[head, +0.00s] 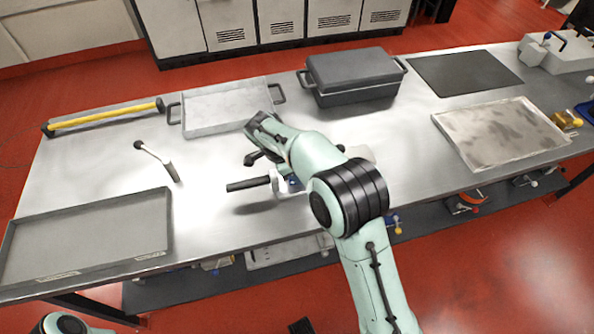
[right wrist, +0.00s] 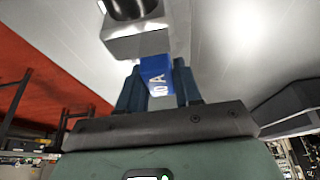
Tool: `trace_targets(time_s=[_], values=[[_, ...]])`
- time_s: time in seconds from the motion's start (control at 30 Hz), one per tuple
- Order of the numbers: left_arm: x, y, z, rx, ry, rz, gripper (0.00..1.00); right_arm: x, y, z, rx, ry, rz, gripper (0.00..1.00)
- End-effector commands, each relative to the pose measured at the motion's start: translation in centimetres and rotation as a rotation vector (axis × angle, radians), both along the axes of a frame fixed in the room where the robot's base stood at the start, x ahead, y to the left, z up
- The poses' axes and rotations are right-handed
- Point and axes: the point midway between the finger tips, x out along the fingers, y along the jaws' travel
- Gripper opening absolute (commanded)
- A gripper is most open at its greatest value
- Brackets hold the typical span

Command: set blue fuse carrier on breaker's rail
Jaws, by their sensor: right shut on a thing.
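The blue fuse carrier (right wrist: 157,78) shows in the right wrist view with white lettering on its face, part of it "A". My right gripper (right wrist: 157,92) is shut on it, one dark finger on each side. A grey metal block (right wrist: 136,38) with a dark round part is just beyond the carrier; I cannot tell whether they touch. In the head view, a pale fitting with a black handle (head: 248,184) and a bit of blue (head: 293,182) show beside my right arm, which hides most of that spot. I cannot make out the rail. My left gripper is out of view.
A grey tray (head: 165,215) lies at front left, a yellow-edged bar (head: 105,117) and a shallow tray (head: 190,130) behind. A lidded dark box (head: 352,72), a black mat (head: 465,72) and a worn tray (head: 545,125) are farther right. The left-centre tabletop is mostly clear.

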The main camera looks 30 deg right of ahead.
Motion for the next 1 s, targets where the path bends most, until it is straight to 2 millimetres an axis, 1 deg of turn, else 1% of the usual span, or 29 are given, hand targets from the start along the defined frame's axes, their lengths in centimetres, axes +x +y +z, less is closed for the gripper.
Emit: trace_targets(time_s=[0.37, 0.4, 0.47, 0.8, 0.87, 0.97, 1.0], values=[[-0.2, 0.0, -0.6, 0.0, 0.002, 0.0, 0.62, 0.0, 0.0, -0.8, 0.0, 0.0, 0.0, 0.0], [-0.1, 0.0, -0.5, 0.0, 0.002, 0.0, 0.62, 0.0, 0.0, -0.8, 0.0, 0.0, 0.0, 0.44], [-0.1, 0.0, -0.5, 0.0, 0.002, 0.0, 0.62, 0.0, 0.0, -0.8, 0.0, 0.0, 0.0, 0.63], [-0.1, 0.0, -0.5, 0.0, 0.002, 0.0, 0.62, 0.0, 0.1, -0.6, 0.0, 0.0, 0.0, 0.64], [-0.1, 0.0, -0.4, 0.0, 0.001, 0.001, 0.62, 0.1, 0.3, -0.1, 0.001, -0.002, 0.001, 0.64], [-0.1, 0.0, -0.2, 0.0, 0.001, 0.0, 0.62, 0.3, 0.8, 1.3, 0.001, -0.004, 0.001, 0.64], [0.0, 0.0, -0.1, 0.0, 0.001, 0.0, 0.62, 0.3, 1.1, 2.0, 0.002, -0.005, 0.001, 0.64]])
